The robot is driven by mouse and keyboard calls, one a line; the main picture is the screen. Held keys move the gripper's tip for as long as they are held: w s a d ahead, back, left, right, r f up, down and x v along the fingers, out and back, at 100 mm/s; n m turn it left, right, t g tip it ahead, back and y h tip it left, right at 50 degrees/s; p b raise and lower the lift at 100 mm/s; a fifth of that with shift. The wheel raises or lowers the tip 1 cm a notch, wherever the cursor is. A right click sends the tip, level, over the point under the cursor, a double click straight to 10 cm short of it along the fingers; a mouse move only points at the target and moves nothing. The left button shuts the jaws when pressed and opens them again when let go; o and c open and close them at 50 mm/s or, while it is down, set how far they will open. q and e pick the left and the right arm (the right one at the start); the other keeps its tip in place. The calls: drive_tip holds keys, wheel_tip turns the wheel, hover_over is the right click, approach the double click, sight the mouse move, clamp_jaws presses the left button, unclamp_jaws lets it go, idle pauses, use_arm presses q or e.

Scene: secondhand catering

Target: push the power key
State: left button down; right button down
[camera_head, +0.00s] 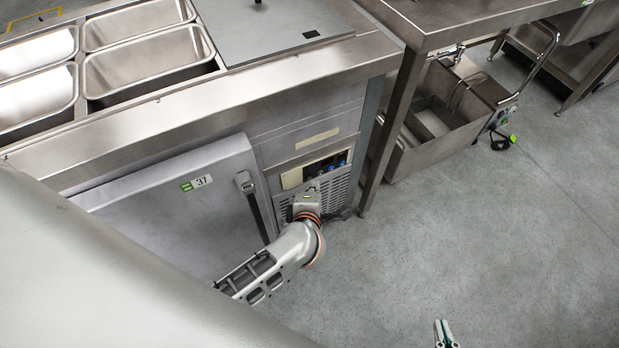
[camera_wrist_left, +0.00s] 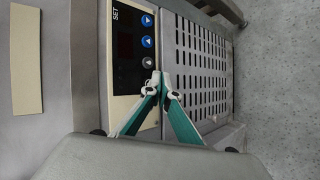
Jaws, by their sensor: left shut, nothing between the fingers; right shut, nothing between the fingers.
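The control panel (camera_head: 291,179) is on the front of the steel counter, a cream plate with dark display and round keys. In the left wrist view it has a black display (camera_wrist_left: 125,45), a SET label, two blue arrow keys (camera_wrist_left: 148,41) and a grey key (camera_wrist_left: 147,63). I cannot read which is the power key; a further key could be hidden behind the fingers. My left gripper (camera_wrist_left: 160,80) is shut and empty, its tips beside the grey key; contact cannot be told. My right gripper (camera_head: 443,335) is shut and empty over the floor, far from the panel.
A vent grille (camera_wrist_left: 200,65) lies beside the panel. A grey door (camera_head: 150,205) with tag 37 and a dark handle (camera_head: 255,205) is left of it. Steel pans (camera_head: 150,70) sit in the counter top. A steel fryer (camera_head: 445,120) stands under the right table.

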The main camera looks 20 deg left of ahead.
use_arm(q)
drive_tip(key=shift+w+a, duration=0.25)
drive_tip(key=shift+a, duration=0.05)
use_arm(e)
drive_tip(key=shift+w+r, duration=0.2)
drive_tip(key=shift+r, duration=0.15)
use_arm(q)
drive_tip(key=shift+w+a, duration=0.1)
use_arm(e)
drive_tip(key=shift+r, duration=0.15)
use_arm(q)
drive_tip(key=shift+p, duration=0.3)
use_arm(e)
drive_tip(key=shift+w+r, duration=0.1)
use_arm(q)
drive_tip(key=shift+s+d, duration=0.4)
drive_tip(key=shift+d, duration=0.05)
use_arm(e)
drive_tip(key=shift+r, duration=0.15)
drive_tip(key=shift+w, duration=0.1)
use_arm(q)
drive_tip(key=s+d, duration=0.3)
drive_tip(key=d, duration=0.1)
drive_tip(key=shift+s+d, duration=0.35)
drive_tip(key=shift+d, duration=0.05)
use_arm(e)
drive_tip(key=shift+w+r, duration=0.15)
drive_tip(key=shift+r, duration=0.1)
